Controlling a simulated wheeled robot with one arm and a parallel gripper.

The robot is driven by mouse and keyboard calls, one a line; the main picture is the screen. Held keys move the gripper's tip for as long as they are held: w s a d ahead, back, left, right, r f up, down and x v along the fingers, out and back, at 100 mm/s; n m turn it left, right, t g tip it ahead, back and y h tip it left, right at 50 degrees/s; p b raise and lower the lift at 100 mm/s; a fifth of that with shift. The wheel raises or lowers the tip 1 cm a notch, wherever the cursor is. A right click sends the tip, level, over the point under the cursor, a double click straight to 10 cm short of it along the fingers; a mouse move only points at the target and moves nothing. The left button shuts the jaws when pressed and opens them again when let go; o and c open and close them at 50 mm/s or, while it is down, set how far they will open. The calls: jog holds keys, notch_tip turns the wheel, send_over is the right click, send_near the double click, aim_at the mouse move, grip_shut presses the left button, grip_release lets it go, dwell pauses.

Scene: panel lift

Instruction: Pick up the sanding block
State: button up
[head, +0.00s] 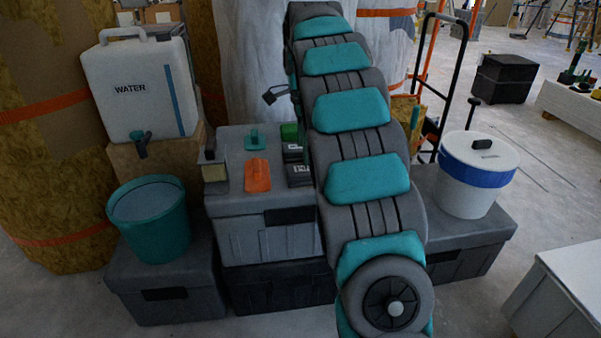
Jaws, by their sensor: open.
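On the lid of a grey case (237,190) left of my arm lie several small tools. An orange flat tool (257,176) with a raised grip lies near the middle, and a similar teal one (255,140) lies behind it. A pale block-like piece with a dark top (213,168) stands at the left edge. I cannot tell for sure which of these is the sanding block. My gripper (276,93) is mostly hidden behind my arm; a dark angular piece that looks like part of it shows above and behind the case, apart from the tools. Its fingertips are not clear.
Green and black items (292,151) lie at the lid's right, partly behind my arm. A water container (140,85) and a teal bucket (150,220) stand left. A white bucket (472,185) stands right on a dark case. Open floor lies farther right.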

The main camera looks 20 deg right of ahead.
aim_at(307, 168)
jog(key=shift+s+d+f, duration=0.1)
jog(key=shift+d+f, duration=0.05)
jog(key=shift+f, duration=1.1)
jog(key=shift+s+d+f, duration=0.1)
jog(key=shift+f, duration=1.15)
jog(key=shift+s+d+f, duration=0.1)
jog(key=shift+d+f, duration=0.05)
jog(key=shift+f, duration=1.1)
jog(key=c, duration=1.3)
jog(key=shift+w+r, duration=0.1)
jog(key=shift+r, duration=1.75)
jog(key=s+a, duration=0.1)
jog(key=s, duration=0.4)
jog(key=s+a+r, duration=0.1)
jog(key=s+a, duration=0.1)
jog(key=s, duration=0.3)
jog(key=s+a+b, duration=0.1)
jog(key=s, duration=0.4)
jog(key=shift+s+a+r, duration=0.15)
jog(key=shift+s+a, duration=0.05)
jog(key=shift+a, duration=0.05)
